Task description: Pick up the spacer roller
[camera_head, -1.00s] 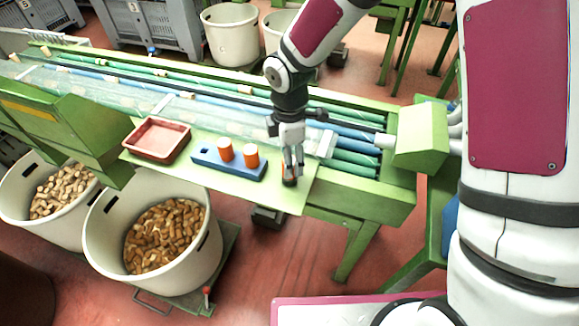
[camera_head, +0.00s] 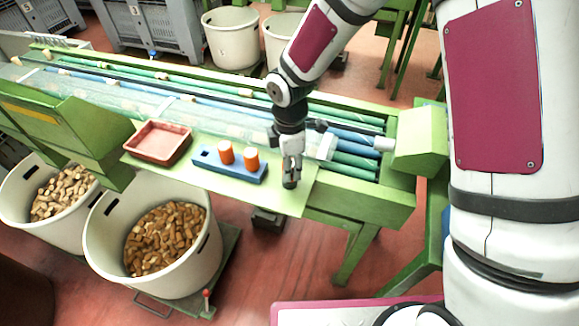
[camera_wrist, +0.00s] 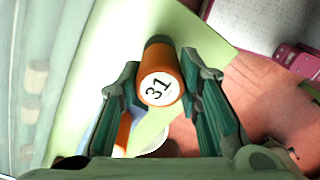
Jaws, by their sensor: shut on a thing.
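The spacer roller (camera_wrist: 160,88) is an orange cylinder with a white end face marked 31. In the wrist view it stands between the two fingers of my gripper (camera_wrist: 162,92), which is shut on it. In the head view my gripper (camera_head: 291,182) points down at the right part of the pale green board, and its fingers mostly hide the roller. I cannot tell whether the roller touches the board. Two similar orange rollers, a left one (camera_head: 225,153) and a right one (camera_head: 250,160), stand upright in a blue rack (camera_head: 208,160) left of my gripper.
A red tray (camera_head: 158,160) lies left of the rack on the pale green board (camera_head: 289,204). The green conveyor with blue and green rails runs behind. White bins of corks (camera_head: 97,243) stand on the floor in front. The board's right and front edges are close to my gripper.

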